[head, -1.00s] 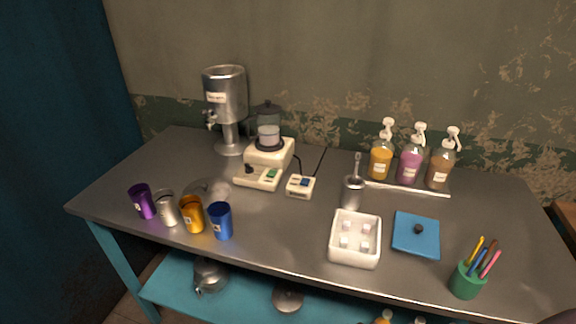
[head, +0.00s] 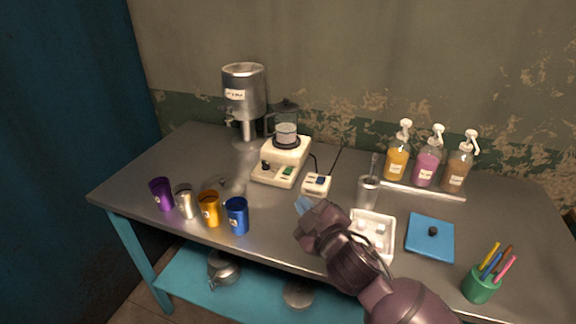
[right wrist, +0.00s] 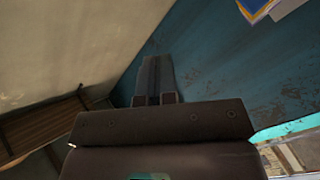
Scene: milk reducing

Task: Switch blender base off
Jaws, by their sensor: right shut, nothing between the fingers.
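The cream blender base (head: 297,158) stands at the back middle of the table. Its front panel has a dark knob (head: 265,166) on the left and a green button (head: 288,171) on the right. A clear jar (head: 286,128) with a dark lid and pale contents sits on top. My right gripper (head: 303,204) is shut and empty, in front of that box and apart from the base in the picture. The right wrist view shows its closed fingers (right wrist: 154,76).
A metal dispenser (head: 244,92) stands behind left of the base. Several cups, including a blue cup (head: 237,216), line the front left. A white tray (head: 384,222) is partly behind my right arm. Pump bottles (head: 427,164) stand at the back right, near a blue lid (head: 430,246).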

